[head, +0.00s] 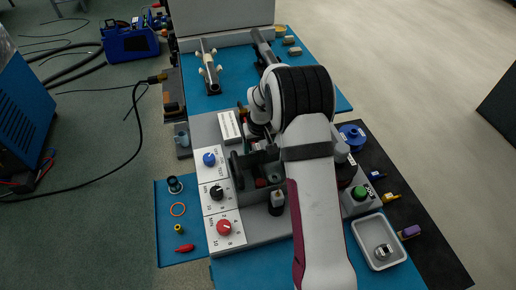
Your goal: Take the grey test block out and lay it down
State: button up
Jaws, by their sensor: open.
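The welder's grey bed (247,231) stands in the middle of the head view, with a dark grey recessed holder (238,167) just left of my arm. I cannot surely pick out the grey test block; small grey and reddish parts show in the holder, partly covered by my arm. My gripper (261,147) is low over the holder, mostly hidden behind my wrist and forearm. It is open, and I see nothing held. I cannot tell whether it touches anything.
Blue, black and red knobs (223,227) line the bed's left side. A blue mat (193,251) with small parts lies left. A green button (362,192) and a pale tray (365,258) holding a metal part are right. A clamp (209,70) stands behind on blue surface.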

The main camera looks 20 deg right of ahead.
jog(key=c, duration=1)
jog(key=o, duration=1)
jog(key=shift+r, duration=0.1)
